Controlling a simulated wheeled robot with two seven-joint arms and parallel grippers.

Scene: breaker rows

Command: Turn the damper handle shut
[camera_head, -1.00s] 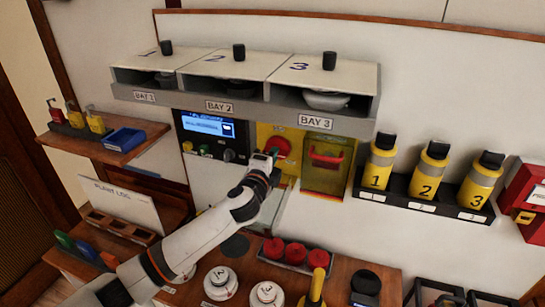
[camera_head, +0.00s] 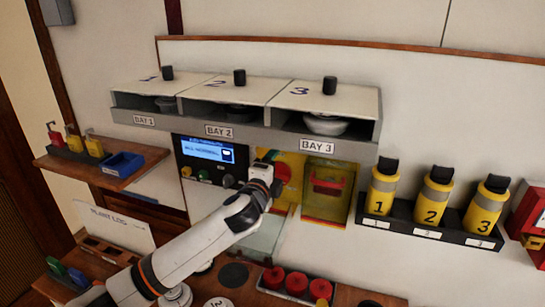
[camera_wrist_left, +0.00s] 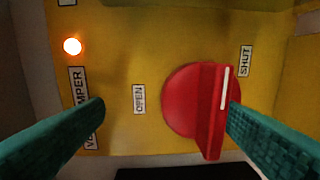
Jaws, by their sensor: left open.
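The damper handle (camera_wrist_left: 213,110) is a red bar on a red round base on a yellow panel. Its white line lies at the upper end in the left wrist view, close to the SHUT label (camera_wrist_left: 245,61); the OPEN label (camera_wrist_left: 139,98) is left of the base. My left gripper (camera_wrist_left: 165,108) is open, its green fingers on either side of the handle. The right-hand finger lies close against the bar; contact is unclear. The other finger is well clear. In the head view my left gripper (camera_head: 270,185) partly covers the red handle (camera_head: 283,174). My right gripper is not seen.
A lit lamp (camera_wrist_left: 73,46) is on the panel. A yellow box with a clear cover (camera_head: 327,190) is just right of the handle. The bay shelf (camera_head: 240,131) overhangs above. Yellow bottles (camera_head: 430,200) stand in a rack at the right.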

